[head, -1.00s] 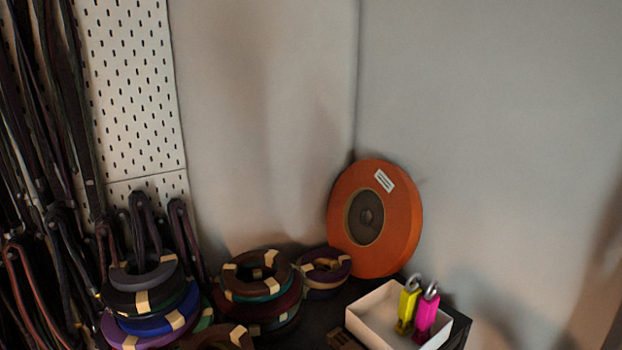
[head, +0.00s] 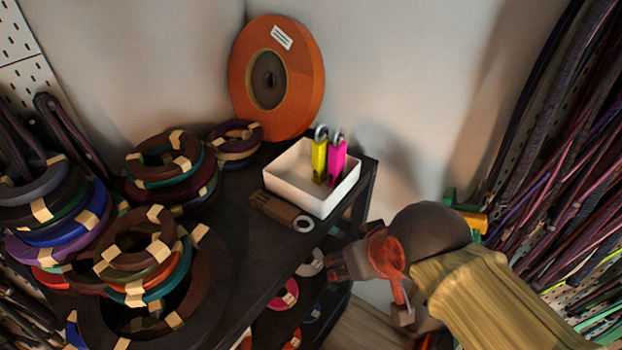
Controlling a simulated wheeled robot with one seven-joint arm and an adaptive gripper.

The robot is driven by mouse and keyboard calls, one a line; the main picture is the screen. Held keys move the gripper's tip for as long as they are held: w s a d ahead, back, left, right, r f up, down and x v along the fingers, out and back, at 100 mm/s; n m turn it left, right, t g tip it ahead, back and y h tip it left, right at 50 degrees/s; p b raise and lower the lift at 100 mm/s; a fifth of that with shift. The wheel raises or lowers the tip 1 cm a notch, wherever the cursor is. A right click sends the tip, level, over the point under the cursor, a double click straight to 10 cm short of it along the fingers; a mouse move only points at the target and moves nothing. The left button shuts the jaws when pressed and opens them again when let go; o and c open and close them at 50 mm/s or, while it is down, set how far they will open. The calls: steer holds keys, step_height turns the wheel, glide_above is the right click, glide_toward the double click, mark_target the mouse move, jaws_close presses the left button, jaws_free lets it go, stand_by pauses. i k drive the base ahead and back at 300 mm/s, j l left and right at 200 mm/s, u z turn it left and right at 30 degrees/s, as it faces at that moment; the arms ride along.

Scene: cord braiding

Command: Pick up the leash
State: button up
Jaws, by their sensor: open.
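Which item is the leash is not clear. Dark braided straps with loops (head: 75,135) hang at the far left, and many purple, red and green cords (head: 540,150) hang on the right wall. Coiled bands tied with tan tape sit in stacks on the black shelf top; one brown and teal stack (head: 140,260) is nearest. A short brown piece (head: 272,207) lies in front of the white tray, with a pale ring beside it. My gripper (head: 370,285), dark and reddish, is at lower right, beyond the shelf's right edge. It is open, with nothing seen in it.
The white tray (head: 335,200) holds a yellow and a pink clip. A large orange disc (head: 305,85) leans in the corner. The black shelf top (head: 245,255) is bare in the middle. Lower shelves hold coloured rolls, including a pink one (head: 284,294).

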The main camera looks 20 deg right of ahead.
mark_target(289, 215)
steer(key=i+l+u, duration=0.1)
steer(key=u, duration=0.3)
steer(key=i+l+u, duration=0.1)
steer(key=u, duration=0.25)
steer(key=i+l+u, duration=0.2)
steer(key=u, duration=0.2)
